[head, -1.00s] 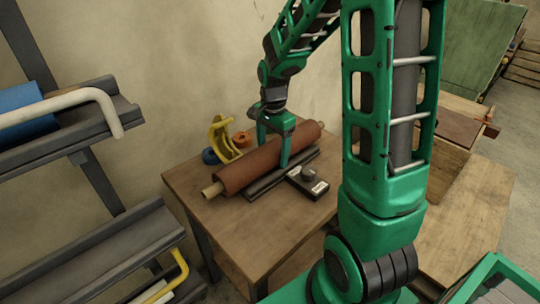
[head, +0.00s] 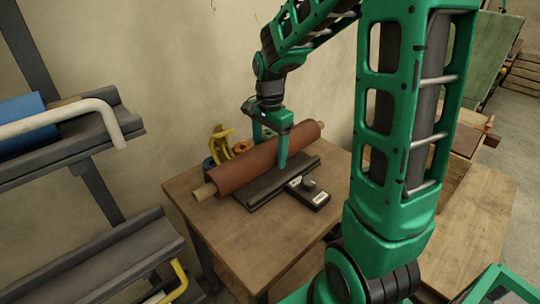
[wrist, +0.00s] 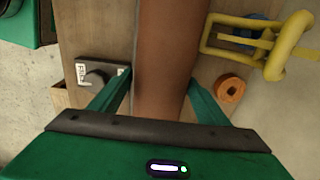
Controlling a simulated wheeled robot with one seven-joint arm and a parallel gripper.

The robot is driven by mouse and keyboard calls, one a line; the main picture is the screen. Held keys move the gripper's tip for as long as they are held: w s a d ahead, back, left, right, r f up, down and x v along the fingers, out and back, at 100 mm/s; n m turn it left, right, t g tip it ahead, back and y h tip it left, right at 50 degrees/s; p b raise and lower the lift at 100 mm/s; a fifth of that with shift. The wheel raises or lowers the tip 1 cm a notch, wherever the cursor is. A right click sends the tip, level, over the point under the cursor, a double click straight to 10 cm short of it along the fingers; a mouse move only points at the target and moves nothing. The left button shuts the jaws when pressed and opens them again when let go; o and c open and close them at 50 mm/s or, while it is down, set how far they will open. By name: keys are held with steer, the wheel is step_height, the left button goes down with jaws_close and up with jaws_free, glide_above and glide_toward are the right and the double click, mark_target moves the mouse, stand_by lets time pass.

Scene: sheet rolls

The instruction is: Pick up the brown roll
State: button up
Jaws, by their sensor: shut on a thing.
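The brown roll (head: 240,168) is a long brown cylinder on a pale core that sticks out at both ends. It lies level over the small wooden table, just behind a dark grey cradle (head: 262,190). My gripper (head: 271,155) comes down from above and is shut on the roll near its middle. In the wrist view the roll (wrist: 165,55) runs between the two fingers of my gripper (wrist: 160,95). The roll appears raised a little off the cradle; its underside is hidden.
A black block with a knob (head: 309,191) sits on the table (head: 262,237) in front of the cradle. A yellow clamp (head: 221,140), an orange ring (wrist: 230,88) and a blue ring (head: 209,166) are behind the roll. A rack with a blue roll (head: 25,122) stands left.

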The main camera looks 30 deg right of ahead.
mark_target(250, 159)
steer(key=s+a+r, duration=0.1)
steer(key=a+r, duration=0.1)
steer(key=s+a+r, duration=0.1)
steer(key=a, duration=0.2)
steer(key=s+a+r, duration=0.1)
steer(key=a+r, duration=0.1)
steer(key=a, duration=0.1)
steer(key=shift+s+a+r, duration=0.1)
steer(key=shift+s+r, duration=0.1)
steer(key=shift+r, duration=0.1)
steer(key=shift+s+a+r, duration=0.25)
steer(key=shift+a, duration=0.15)
